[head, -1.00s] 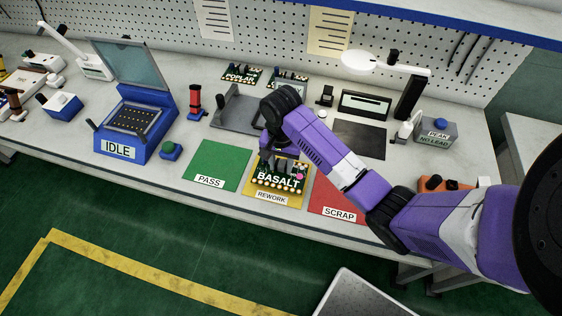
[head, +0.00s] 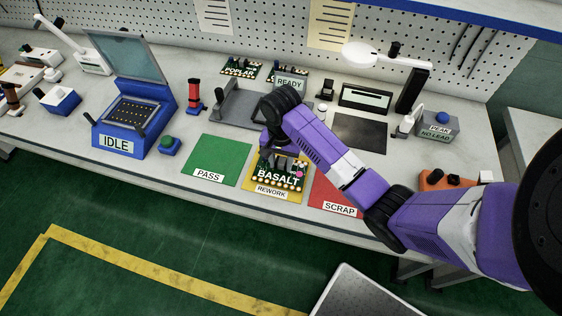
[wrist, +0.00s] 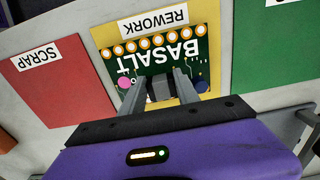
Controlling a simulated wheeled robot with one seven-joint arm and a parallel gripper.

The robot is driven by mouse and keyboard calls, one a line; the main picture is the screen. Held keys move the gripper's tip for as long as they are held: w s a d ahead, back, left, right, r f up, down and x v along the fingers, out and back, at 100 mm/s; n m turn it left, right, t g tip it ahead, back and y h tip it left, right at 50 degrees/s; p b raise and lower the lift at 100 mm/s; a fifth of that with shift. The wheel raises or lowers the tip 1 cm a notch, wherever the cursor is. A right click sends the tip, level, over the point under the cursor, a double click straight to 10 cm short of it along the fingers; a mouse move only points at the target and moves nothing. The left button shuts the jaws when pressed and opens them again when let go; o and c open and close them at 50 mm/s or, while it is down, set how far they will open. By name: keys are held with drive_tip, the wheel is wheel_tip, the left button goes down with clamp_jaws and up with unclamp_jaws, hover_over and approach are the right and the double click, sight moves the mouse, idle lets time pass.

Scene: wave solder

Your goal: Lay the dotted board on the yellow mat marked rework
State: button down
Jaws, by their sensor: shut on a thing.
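The dotted board (head: 281,185), a dark green circuit board marked BASALT with a pink dot and a row of gold-ringed holes, is over the yellow rework mat (head: 249,196). In the wrist view the board (wrist: 150,57) covers much of the yellow mat (wrist: 110,32), with the REWORK label clear beyond its edge. My gripper (wrist: 160,86) is shut on a dark part standing on the board. In the head view my gripper (head: 276,152) is partly hidden by my own arm. I cannot tell whether the board's underside touches the mat.
The green PASS mat (head: 218,158) lies to the left and the red SCRAP mat (head: 328,192) to the right, both empty where visible. A grey fixture with a READY sign (head: 290,82) stands behind. A blue IDLE machine (head: 135,120) is further left.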

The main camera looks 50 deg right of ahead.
sight(281, 164)
drive_tip(key=shift+f, duration=0.35)
drive_tip(key=c, duration=0.8)
unclamp_jaws()
drive_tip(key=shift+r, duration=0.1)
wheel_tip(281, 164, up, 8)
drive_tip(key=shift+f, duration=0.2)
